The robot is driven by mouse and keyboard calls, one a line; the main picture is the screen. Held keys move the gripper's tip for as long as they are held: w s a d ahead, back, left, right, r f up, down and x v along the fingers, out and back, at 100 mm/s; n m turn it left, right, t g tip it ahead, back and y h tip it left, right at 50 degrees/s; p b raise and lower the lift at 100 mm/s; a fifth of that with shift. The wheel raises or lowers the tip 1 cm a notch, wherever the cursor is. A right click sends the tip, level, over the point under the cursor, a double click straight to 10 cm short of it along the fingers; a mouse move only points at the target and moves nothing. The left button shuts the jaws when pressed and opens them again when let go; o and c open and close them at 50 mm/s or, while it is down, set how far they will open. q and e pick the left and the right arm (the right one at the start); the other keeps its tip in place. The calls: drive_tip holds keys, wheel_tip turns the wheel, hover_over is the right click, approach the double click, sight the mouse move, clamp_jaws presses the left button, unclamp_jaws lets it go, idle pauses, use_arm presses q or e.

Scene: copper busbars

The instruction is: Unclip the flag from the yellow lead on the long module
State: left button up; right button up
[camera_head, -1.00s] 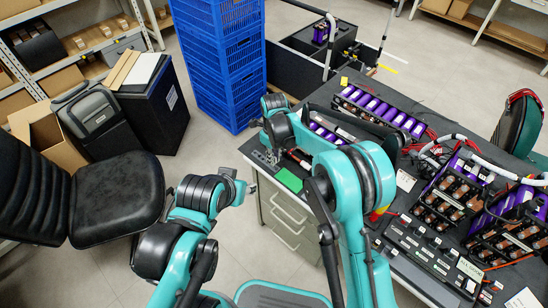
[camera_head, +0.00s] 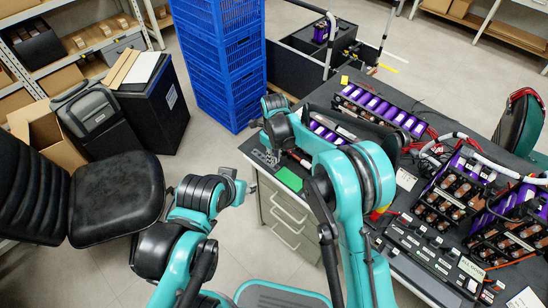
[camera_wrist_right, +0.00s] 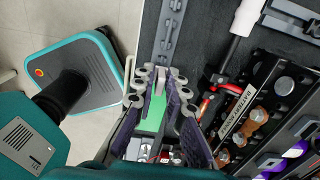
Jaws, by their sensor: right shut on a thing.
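My right gripper (camera_wrist_right: 159,76) is in the right wrist view, its fingers closed together on a small thing. I cannot make that thing out; it is mostly hidden between the fingers. A green patch (camera_wrist_right: 154,112) shows between the fingers, and a flat green card (camera_head: 289,179) lies near the table edge in the head view. The long module (camera_head: 382,108), a row of purple cells, stands at the back of the table. A small yellow piece (camera_head: 344,80) shows at its left end; I cannot tell if it is the lead. My left gripper (camera_head: 236,188) is over the floor, away from the table.
A module with a label strip (camera_wrist_right: 240,112) stands right of my right gripper in the wrist view. Red and white tools lie beside it. More modules (camera_head: 452,193) fill the table's right side. Blue crates (camera_head: 218,60) and a black chair (camera_head: 112,195) stand left.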

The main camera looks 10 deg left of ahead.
drive_tip(key=shift+f+b, duration=0.4)
drive_tip(key=shift+f, duration=0.25)
idle(0.3)
drive_tip(key=o, duration=0.8)
drive_tip(key=shift+c, duration=0.2)
drive_tip(key=shift+r+p, duration=2)
drive_tip(key=shift+r, duration=1.1)
drive_tip(key=shift+f, duration=0.1)
